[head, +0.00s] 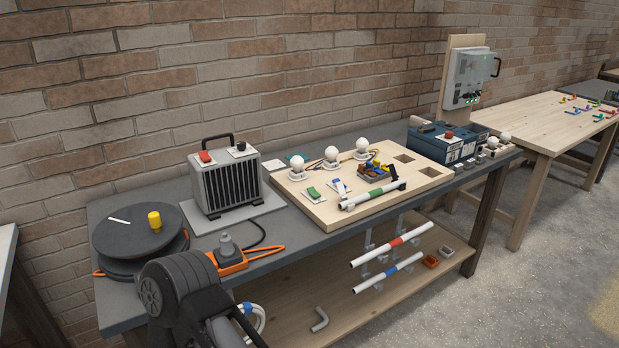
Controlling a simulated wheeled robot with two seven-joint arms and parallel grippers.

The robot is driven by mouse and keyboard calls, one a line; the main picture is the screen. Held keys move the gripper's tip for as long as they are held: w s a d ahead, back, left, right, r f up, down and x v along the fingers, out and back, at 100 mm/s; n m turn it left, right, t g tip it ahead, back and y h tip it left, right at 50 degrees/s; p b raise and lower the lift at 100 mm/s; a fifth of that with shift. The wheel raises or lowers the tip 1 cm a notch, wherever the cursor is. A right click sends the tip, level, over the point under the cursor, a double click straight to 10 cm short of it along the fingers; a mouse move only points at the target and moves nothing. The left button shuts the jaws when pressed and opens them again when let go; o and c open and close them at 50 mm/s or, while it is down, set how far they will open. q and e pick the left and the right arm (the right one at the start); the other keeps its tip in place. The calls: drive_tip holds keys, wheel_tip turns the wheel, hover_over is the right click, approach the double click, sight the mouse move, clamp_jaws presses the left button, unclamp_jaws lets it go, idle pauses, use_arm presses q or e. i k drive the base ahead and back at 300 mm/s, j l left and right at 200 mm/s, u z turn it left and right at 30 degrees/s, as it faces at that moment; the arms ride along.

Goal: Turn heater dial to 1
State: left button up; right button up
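The heater (225,183) is a light grey box with a black finned front and a black carrying handle. It stands on a grey plate on the workbench, left of the middle in the head view. On its top are a red rocker switch (206,156) at the left and a small dark dial (241,146) on a pale plate at the right. The dial's numbers and pointer are too small to read. A dark grey link of my arm shows at the bottom, in front of the bench. Neither gripper is in view.
A dark round reel (120,246) with a yellow cylinder (154,221) lies left of the heater. An orange socket block (231,262) with a grey plug sits in front. A wooden board (325,212) with bulbs and switches stands right. A blue box (440,143) is farther right.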

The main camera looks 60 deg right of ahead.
sight(241, 146)
drive_tip(key=z, duration=2.8)
drive_tip(key=i, duration=0.5)
drive_tip(key=l, duration=0.1)
